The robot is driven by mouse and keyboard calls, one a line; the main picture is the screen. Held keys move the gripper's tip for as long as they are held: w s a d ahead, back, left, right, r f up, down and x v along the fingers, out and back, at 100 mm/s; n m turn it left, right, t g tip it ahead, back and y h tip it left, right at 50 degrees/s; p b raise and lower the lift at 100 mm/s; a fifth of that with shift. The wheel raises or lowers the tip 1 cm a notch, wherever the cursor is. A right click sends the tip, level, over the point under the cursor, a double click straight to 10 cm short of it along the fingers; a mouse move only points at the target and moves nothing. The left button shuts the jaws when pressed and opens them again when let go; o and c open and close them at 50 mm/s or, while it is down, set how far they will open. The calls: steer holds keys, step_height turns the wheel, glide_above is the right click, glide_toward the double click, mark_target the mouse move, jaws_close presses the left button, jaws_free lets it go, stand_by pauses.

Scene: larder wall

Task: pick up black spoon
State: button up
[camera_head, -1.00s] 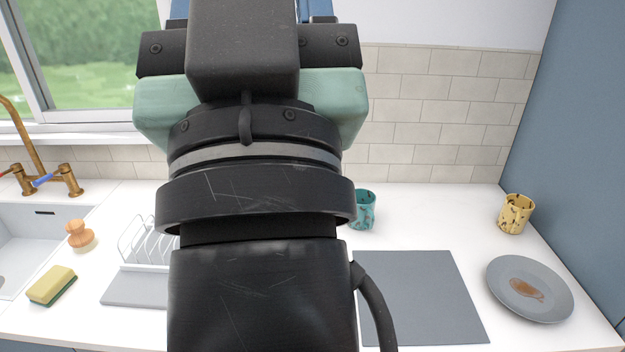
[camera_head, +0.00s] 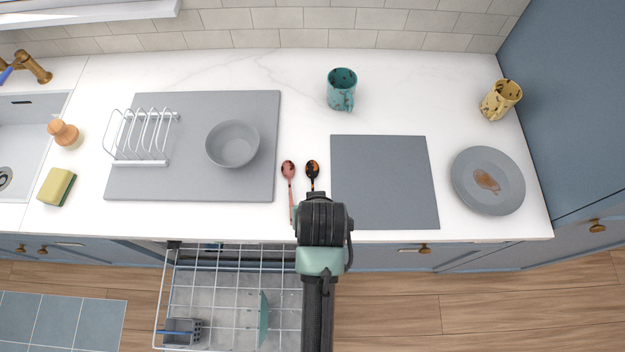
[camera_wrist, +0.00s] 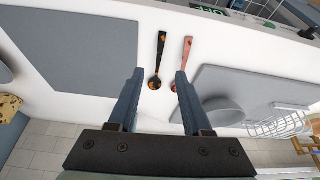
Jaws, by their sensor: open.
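The black spoon (camera_head: 312,169), with orange patches on its bowl, lies on the white counter left of a grey mat. In the wrist view the black spoon (camera_wrist: 157,65) lies between my two fingers, bowl toward me. My gripper (camera_wrist: 160,72) is open and empty above it; I cannot tell the exact height. In the head view my gripper (camera_head: 316,197) and wrist cover the spoon's handle. A pink spoon (camera_head: 289,172) lies just to its left; in the wrist view the pink spoon (camera_wrist: 187,50) is beside the right finger, which partly covers its bowl.
The grey mat (camera_head: 384,182) lies to the right, with a grey plate (camera_head: 488,181) beyond. A grey bowl (camera_head: 232,145) and dish rack (camera_head: 143,136) stand on a grey board (camera_head: 190,186) at left. A teal cup (camera_head: 341,90) stands behind. An open dishwasher rack (camera_head: 232,300) is below the counter.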

steer(key=shift+x, duration=2.35)
steer(key=shift+p+x, duration=0.75)
steer(key=shift+x, duration=1.65)
steer(key=shift+w, duration=0.1)
jaws_close()
